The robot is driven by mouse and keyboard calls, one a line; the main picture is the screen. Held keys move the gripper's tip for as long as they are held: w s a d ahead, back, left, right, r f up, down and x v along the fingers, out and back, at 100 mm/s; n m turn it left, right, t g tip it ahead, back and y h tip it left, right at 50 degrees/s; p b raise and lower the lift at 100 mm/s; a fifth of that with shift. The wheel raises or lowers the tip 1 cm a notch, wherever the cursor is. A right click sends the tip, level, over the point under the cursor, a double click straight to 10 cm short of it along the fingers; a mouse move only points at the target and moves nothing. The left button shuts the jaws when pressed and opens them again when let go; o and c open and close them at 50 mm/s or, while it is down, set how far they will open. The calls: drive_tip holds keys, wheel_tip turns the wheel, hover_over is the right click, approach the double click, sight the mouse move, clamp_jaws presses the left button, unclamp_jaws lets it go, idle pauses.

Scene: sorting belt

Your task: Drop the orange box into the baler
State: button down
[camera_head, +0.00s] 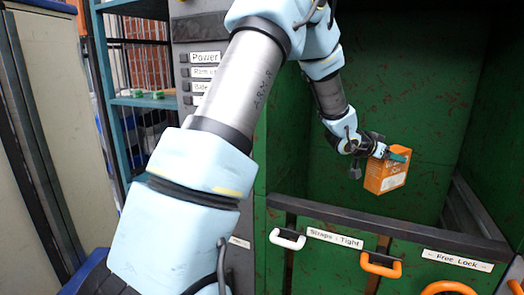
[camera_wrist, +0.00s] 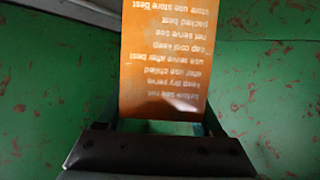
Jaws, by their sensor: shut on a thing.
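The orange box (camera_head: 384,177) hangs from my gripper (camera_head: 396,155) in the head view, inside the upper opening of the green baler (camera_head: 300,235). The box is a little tilted and has a pale label. In the wrist view the orange box (camera_wrist: 165,60) shows rows of white print, upside down. My gripper (camera_wrist: 165,127) is shut on its near end. Around the box in the wrist view is worn green metal. The baler's floor is hidden behind its front edge in the head view.
The baler's front rail (camera_head: 390,225) runs below the box. Under it are a white handle (camera_head: 287,239) and orange handles (camera_head: 380,264). A labelled button panel (camera_head: 203,75) and a teal shelf (camera_head: 145,101) stand to the left.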

wheel_tip(320, 180, down, 5)
drive_tip(key=b, duration=0.3)
drive_tip(key=shift+f+b, duration=0.1)
drive_tip(key=shift+b, duration=0.2)
unclamp_jaws()
drive_tip(key=shift+a, duration=0.15)
drive_tip(key=b+v, duration=0.2)
drive_tip(key=v, duration=0.8)
drive_tip(key=shift+s+a+r, duration=0.2)
drive_tip(key=shift+r, duration=0.1)
